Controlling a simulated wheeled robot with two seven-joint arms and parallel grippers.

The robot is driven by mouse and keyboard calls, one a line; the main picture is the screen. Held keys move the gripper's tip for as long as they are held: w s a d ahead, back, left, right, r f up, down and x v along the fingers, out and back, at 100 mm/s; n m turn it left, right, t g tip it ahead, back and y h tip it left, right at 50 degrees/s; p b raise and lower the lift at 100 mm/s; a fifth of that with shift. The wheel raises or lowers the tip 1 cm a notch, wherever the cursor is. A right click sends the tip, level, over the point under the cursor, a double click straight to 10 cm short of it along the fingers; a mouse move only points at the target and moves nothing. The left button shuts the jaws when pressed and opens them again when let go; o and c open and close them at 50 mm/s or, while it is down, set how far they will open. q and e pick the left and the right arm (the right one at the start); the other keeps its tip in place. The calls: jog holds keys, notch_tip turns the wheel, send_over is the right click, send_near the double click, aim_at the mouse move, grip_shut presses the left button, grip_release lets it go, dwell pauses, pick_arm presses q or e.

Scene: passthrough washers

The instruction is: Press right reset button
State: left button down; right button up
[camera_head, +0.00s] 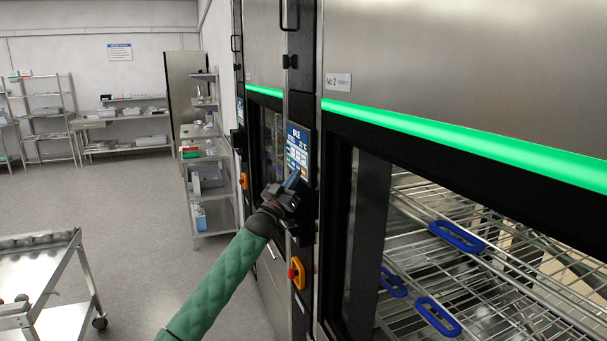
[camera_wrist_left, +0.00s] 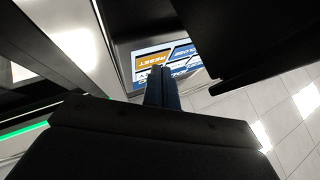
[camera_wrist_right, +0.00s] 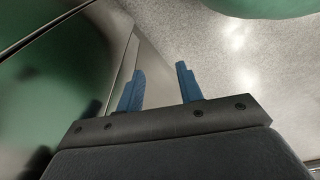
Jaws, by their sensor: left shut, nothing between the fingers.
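The control panel (camera_head: 299,145) of the nearer, right-hand washer is a blue screen reading IDLE on the dark column. My left gripper (camera_head: 292,180) is shut and empty at the panel's lower part, covering some of it. In the left wrist view, the orange RESET button (camera_wrist_left: 160,59) shows upside down beside a blue button, just beyond the shut blue fingertips (camera_wrist_left: 162,80). Whether the fingertips touch the panel I cannot tell. My right gripper (camera_wrist_right: 160,85) shows only in its own wrist view, its two blue fingers apart with nothing between them.
A yellow and red emergency switch (camera_head: 297,272) is below my left gripper. The washer's window (camera_head: 480,250) at right shows wire racks with blue handles. A second washer panel (camera_head: 240,110) is farther left. A steel cart (camera_head: 60,275) stands at left on open floor.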

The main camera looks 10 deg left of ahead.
pick_arm(q)
jog(key=shift+s+a, duration=0.25)
jog(key=shift+a, duration=0.1)
pick_arm(e)
jog(key=shift+w+a+r, duration=0.1)
jog(key=shift+a, duration=0.75)
pick_arm(q)
jog(key=shift+a, duration=0.1)
